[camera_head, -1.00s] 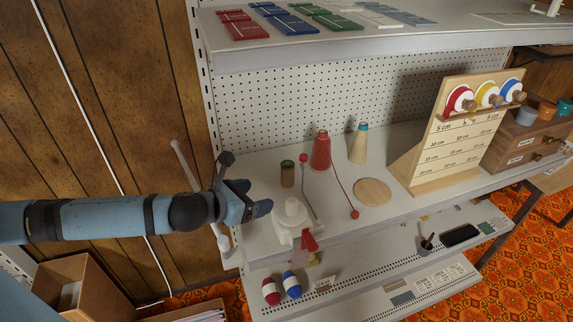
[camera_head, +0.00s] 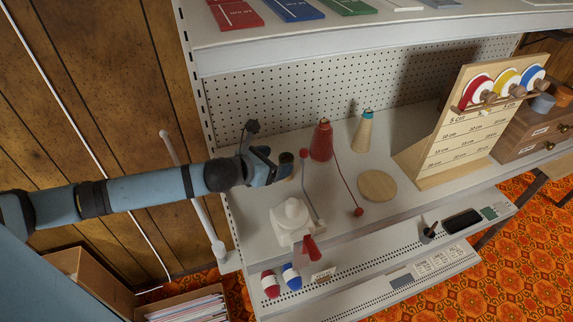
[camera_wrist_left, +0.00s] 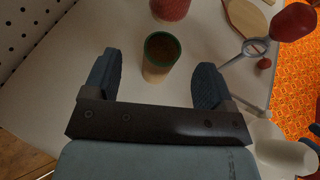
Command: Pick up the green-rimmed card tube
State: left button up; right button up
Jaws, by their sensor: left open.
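The green-rimmed card tube (camera_wrist_left: 159,64) stands upright on the white shelf, open end up, in the left wrist view. In the head view only its top (camera_head: 286,158) shows; my left gripper hides the rest. My left gripper (camera_head: 281,166) is open and empty. In the left wrist view its two blue fingers (camera_wrist_left: 158,78) point toward the tube, one on each side of the line to it. The tube appears at or just beyond the fingertips; I cannot tell if it is between them.
A red cone (camera_head: 321,142) and a tan cone with a blue top (camera_head: 363,132) stand behind and right. A white device (camera_head: 291,217) with a red-knobbed rod is in front. A round wooden disc (camera_head: 377,185) lies right. The pegboard (camera_head: 290,95) closes the back.

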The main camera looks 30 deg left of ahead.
pick_arm(q)
jog(key=shift+w+d+f, duration=0.15)
jog(key=shift+w, duration=0.25)
jog(key=x, duration=0.2)
jog(key=f+p+x, duration=0.1)
jog(key=x, duration=0.2)
jog(key=shift+s, duration=0.15)
jog(key=shift+s, duration=0.1)
jog(key=c, duration=1)
